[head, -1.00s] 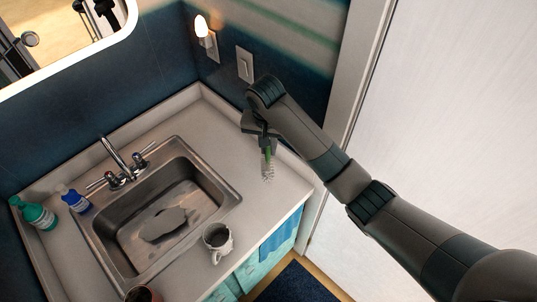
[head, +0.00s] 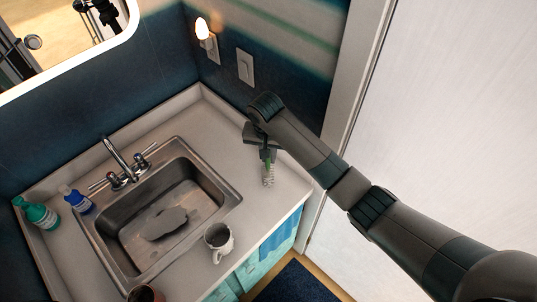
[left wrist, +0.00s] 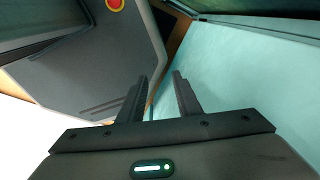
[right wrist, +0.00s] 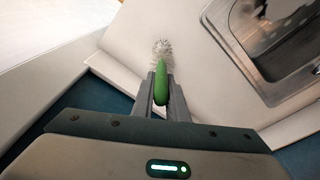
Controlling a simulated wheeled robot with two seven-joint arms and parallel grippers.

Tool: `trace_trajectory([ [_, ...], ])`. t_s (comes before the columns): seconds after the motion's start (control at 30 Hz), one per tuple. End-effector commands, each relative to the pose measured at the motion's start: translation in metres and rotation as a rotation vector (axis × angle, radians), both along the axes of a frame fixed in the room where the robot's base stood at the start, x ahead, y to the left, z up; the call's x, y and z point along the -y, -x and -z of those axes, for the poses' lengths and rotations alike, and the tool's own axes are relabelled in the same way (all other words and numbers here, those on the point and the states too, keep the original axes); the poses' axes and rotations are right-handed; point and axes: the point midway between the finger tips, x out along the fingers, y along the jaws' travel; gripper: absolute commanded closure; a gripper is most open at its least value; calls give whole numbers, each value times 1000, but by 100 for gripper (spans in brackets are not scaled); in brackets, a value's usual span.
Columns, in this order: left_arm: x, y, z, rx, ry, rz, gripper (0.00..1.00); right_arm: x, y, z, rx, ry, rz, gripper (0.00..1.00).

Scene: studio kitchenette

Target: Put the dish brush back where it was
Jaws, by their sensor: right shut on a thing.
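The dish brush has a green handle and pale round bristles. In the head view the dish brush (head: 268,176) is at the right end of the counter, bristles pointing down toward the counter top. My right gripper (head: 264,150) is shut on its handle. The right wrist view shows the green handle of the brush (right wrist: 161,82) between the fingers of my right gripper (right wrist: 161,98), with the bristles beyond. I cannot tell whether the bristles touch the counter. My left gripper (left wrist: 161,98) shows only in its wrist view, fingers apart with nothing between them.
The steel sink (head: 222,196) with its faucet (head: 116,160) is left of the brush. A mug (head: 218,242) stands on the front counter edge. A green bottle (head: 38,214) and a blue bottle (head: 76,200) stand at the left. Counter around the brush is clear.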

Motion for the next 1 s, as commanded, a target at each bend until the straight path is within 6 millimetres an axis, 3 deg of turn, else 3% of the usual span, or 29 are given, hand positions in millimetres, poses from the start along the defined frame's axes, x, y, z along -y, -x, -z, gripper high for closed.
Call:
trace_trajectory([
  [0.1, 0, 0, 0, 0, 0, 0, 69, 0, 0, 2, 0, 0, 0, 100],
  [0.13, 0, 0, 0, 0, 0, 0, 69, 0, 0, 3, 0, 0, 0, 85],
  [0.2, 0, 0, 0, 0, 0, 0, 69, 0, 0, 2, 0, 0, 0, 68],
  [0.67, 0, 0, 2, 0, 0, 0, 69, -1, 0, -2, 0, -1, 0, 68],
  [0.87, 0, 0, 12, 0, 0, 0, 69, -2, 3, -20, 2, -3, -1, 68],
  [1.0, 1, 0, 22, 1, 1, 0, 69, -3, 5, -43, 4, -4, -2, 68],
])
